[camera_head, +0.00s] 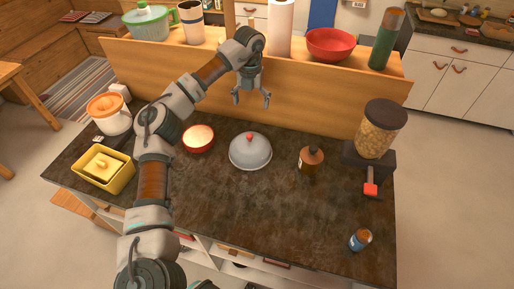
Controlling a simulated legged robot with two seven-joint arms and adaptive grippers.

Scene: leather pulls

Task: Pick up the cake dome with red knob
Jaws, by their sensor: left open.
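The cake dome (250,153) is a grey, rounded cover with a small red knob (250,136) on top. It sits on the dark countertop near the middle of the head view. My left gripper (252,101) hangs above and behind the dome in the picture, fingers pointing down and spread apart. It is empty and does not touch the dome. My left arm comes up from the bottom left and bends over at the top. My right gripper is not in view.
On the dark counter (240,210) are a red bowl (198,139) left of the dome, a brown bottle (311,160) right of it, a yellow dish (103,170), a cereal dispenser (379,130) and a small blue jar (360,240). A wooden ledge (330,88) rises behind. The front centre is clear.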

